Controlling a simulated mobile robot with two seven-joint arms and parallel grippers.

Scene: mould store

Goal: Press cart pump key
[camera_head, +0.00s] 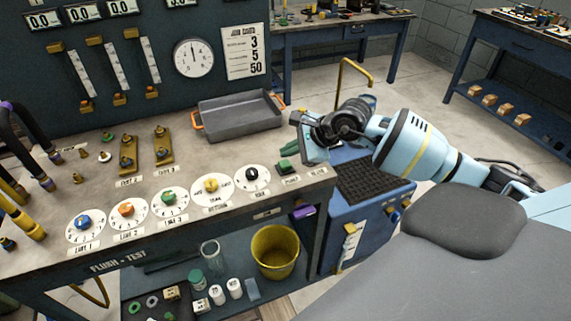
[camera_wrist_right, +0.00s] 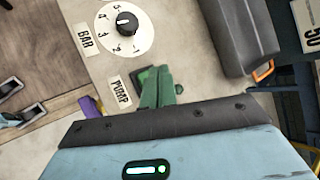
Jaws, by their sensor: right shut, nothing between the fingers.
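The pump key (camera_head: 286,166) is a small dark green block on the right end of the grey bench top, behind a label reading PUMP. It also shows in the wrist view (camera_wrist_right: 146,78), partly covered by my fingers. My right gripper (camera_head: 288,147) reaches in from the right with its green fingers shut and empty. In the wrist view the fingertips (camera_wrist_right: 160,72) lie over the key's right part. In the head view they appear just behind and above it. I cannot tell whether they touch it. My left gripper is not in view.
A grey tray (camera_head: 238,118) with orange handles stands behind the key. Several dials line the front, with the black-knobbed one (camera_head: 252,177) nearest the key. A blue cart (camera_head: 352,232) with a black mat stands right of the bench. A yellow bucket (camera_head: 275,251) sits below.

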